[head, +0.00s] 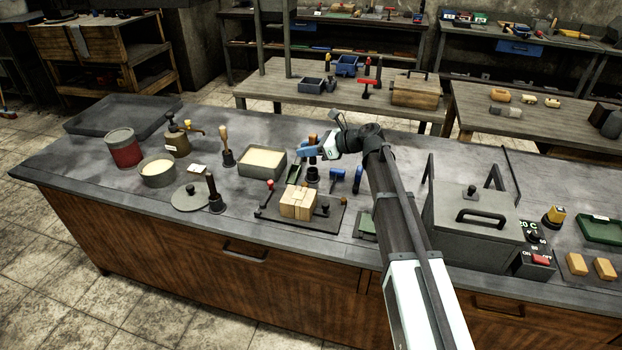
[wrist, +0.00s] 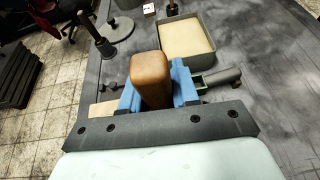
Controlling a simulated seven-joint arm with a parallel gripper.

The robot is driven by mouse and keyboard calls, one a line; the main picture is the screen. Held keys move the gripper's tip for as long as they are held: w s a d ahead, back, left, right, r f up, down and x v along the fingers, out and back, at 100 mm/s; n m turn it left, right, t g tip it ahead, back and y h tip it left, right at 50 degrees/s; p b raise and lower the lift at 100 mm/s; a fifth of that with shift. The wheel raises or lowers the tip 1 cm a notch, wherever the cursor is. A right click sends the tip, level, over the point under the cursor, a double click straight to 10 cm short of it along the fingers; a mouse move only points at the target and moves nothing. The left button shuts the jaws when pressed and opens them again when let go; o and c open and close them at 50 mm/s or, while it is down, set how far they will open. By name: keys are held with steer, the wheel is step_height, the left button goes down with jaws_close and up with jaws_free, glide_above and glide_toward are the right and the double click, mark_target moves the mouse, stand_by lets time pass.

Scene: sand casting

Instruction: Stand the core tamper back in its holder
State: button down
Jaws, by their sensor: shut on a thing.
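My gripper (head: 313,151) has blue fingers, which show in the wrist view (wrist: 155,90) on both sides of a rounded brown wooden handle. The fingers are shut on this handle, which I take to be the core tamper (wrist: 152,70). In the head view the tamper's wooden top (head: 312,139) shows just above the fingers. A dark round piece (head: 312,175) is under the gripper; I cannot tell whether it is the tamper's foot or its holder. The tamper's lower end is hidden in the wrist view.
A sand-filled tray (head: 262,162) is left of my gripper, and a scoop (head: 294,173) lies close by. A black board with a wooden block (head: 298,204) is in front. Blue-handled tools (head: 337,175) stand to the right. A wooden-handled tool (head: 225,143) stands farther left.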

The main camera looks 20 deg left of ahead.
glide_above(308, 169)
steer(key=shift+n+g, duration=0.3)
steer(key=shift+g, duration=0.1)
steer(key=shift+f, duration=5.2)
steer(key=shift+f, duration=0.1)
steer(key=c, duration=0.8)
jaws_free()
steer(key=shift+c, duration=0.2)
steer(key=shift+d+r, duration=0.15)
steer(key=shift+r, duration=0.05)
steer(key=v, duration=1.1)
steer(key=shift+d, duration=0.3)
